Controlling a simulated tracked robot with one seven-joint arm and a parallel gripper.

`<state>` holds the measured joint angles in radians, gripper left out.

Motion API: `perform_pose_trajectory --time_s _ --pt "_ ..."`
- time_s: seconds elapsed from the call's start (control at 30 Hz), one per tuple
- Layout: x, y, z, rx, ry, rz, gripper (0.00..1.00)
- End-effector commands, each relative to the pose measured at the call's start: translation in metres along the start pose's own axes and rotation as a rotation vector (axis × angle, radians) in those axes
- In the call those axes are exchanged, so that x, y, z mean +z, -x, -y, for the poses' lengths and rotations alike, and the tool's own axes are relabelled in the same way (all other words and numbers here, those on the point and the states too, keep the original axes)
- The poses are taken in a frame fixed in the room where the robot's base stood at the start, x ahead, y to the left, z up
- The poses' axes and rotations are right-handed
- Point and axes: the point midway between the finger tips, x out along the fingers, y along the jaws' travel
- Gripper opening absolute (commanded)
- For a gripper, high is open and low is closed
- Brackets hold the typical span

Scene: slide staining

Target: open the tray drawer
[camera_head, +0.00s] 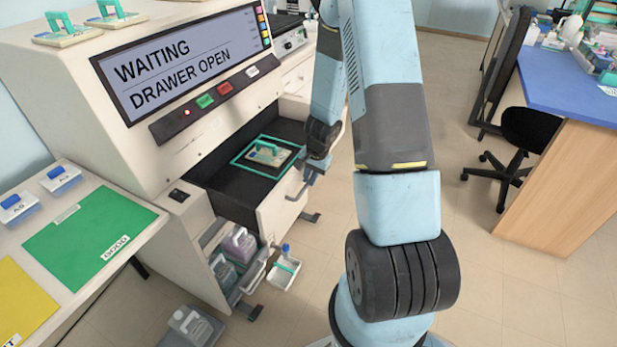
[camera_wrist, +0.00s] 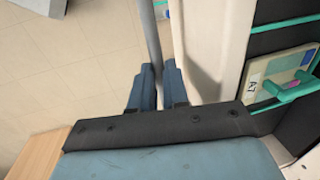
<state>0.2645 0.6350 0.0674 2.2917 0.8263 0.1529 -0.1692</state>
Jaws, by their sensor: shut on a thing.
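The tray drawer (camera_head: 285,205) of the white staining machine stands pulled out, and the machine's display reads "WAITING, DRAWER OPEN". Inside it a slide tray with a green handle (camera_head: 268,151) sits within a green outline on the black drawer floor. The tray, labelled A7, also shows in the wrist view (camera_wrist: 272,74). My gripper (camera_head: 314,168) is at the drawer's front, at its handle. In the wrist view my gripper's fingers (camera_wrist: 159,78) are shut on the grey handle bar (camera_wrist: 149,30), beside the white drawer front (camera_wrist: 215,45).
A black chair (camera_head: 525,135) and a blue-topped bench (camera_head: 570,95) are at right. Clear floor lies between my arm and the bench.

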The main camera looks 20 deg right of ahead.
Motion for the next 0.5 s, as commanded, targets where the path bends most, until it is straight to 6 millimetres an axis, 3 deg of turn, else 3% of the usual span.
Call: perform_pose_trajectory --time_s 0.17,0.2,0.43,0.5 --pt "-0.003 0.0003 0.0006 0.0 0.0 -0.008 0.0" --pt "-0.003 0.0003 0.0008 0.0 0.001 -0.009 0.17" --pt "-0.0008 0.0 0.0019 0.0 0.003 -0.005 0.39" --pt "-0.0004 0.0 0.0021 0.0 0.004 -0.004 0.4"
